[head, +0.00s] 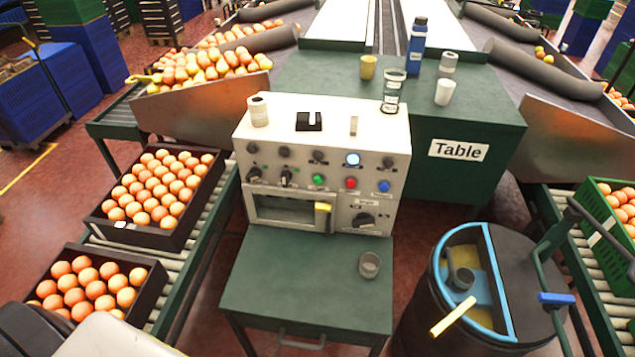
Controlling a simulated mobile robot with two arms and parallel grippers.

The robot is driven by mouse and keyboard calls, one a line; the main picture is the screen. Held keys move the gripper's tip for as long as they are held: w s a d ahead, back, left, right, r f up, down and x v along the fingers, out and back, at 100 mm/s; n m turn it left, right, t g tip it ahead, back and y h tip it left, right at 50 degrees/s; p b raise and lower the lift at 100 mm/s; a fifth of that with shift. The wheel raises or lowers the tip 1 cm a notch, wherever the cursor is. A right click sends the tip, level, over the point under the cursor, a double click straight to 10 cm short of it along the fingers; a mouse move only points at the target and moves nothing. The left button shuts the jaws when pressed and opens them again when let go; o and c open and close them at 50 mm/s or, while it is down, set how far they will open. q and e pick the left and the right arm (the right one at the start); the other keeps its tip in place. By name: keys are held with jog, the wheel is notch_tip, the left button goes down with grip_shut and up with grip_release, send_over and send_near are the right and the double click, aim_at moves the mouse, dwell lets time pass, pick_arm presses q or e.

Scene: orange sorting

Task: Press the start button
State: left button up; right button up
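A white control box (370,130) stands in the middle of the head view, at the front of the green table. Its front panel carries a green button (318,180), a red button (351,183) and a blue button (383,186) in a row. A round blue-white light (352,159) glows above the red button. Several dark knobs sit around them. Any label naming the start button is too small to read. No gripper shows in front of the panel, and I see neither gripper in this view.
A low green stand (300,290) with a small grey cup (369,264) is below the box. Crates of oranges (155,188) stand on the left roller conveyor. A dark barrel (425,310) stands at right. A blue bottle (416,45) and cups are on the green table (490,115).

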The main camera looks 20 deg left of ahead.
pick_arm(q)
grip_shut()
dwell(1.4)
